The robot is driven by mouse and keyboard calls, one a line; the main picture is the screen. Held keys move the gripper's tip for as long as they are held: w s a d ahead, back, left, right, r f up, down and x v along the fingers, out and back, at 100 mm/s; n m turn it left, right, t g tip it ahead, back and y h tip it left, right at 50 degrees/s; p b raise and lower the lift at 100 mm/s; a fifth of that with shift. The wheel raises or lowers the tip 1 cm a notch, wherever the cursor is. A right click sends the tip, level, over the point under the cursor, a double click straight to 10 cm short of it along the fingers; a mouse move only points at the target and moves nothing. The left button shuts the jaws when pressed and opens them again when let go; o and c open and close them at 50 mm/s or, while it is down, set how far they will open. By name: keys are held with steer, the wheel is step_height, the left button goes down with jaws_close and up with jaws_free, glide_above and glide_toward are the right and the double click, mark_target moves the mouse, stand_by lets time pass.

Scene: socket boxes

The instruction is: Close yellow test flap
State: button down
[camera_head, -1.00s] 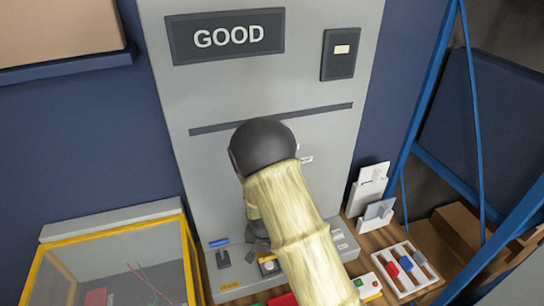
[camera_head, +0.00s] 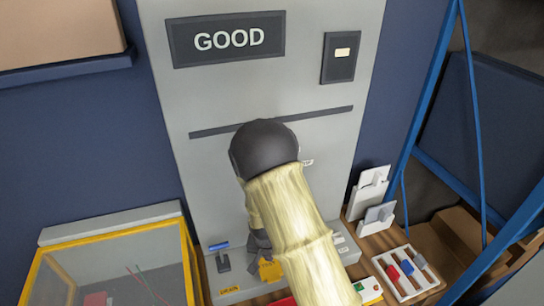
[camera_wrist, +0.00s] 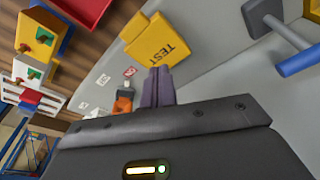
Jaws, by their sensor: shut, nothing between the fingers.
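The yellow test flap (camera_wrist: 158,40), marked TEST, is at upper centre in the wrist view. In the head view the flap (camera_head: 270,270) shows as a yellow patch at the foot of the grey machine, partly hidden by my arm. Its yellow face now covers the spot where a pale round part showed before. I cannot tell if it lies fully flush. My gripper (camera_wrist: 159,86) is shut and empty, its fingertips close beside the flap's lower edge; contact is unclear. In the head view my gripper (camera_head: 260,245) is mostly hidden behind my arm.
A blue-handled lever (camera_head: 221,256) stands left of the flap; it also shows in the wrist view (camera_wrist: 298,60). A yellow-framed clear box (camera_head: 120,262) is at lower left. A white tray (camera_head: 390,287) of coloured parts and a blue rack post (camera_head: 470,110) are at right.

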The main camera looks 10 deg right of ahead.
step_height(320, 180, up, 5)
steer(key=p, duration=0.3)
stand_by(1.1)
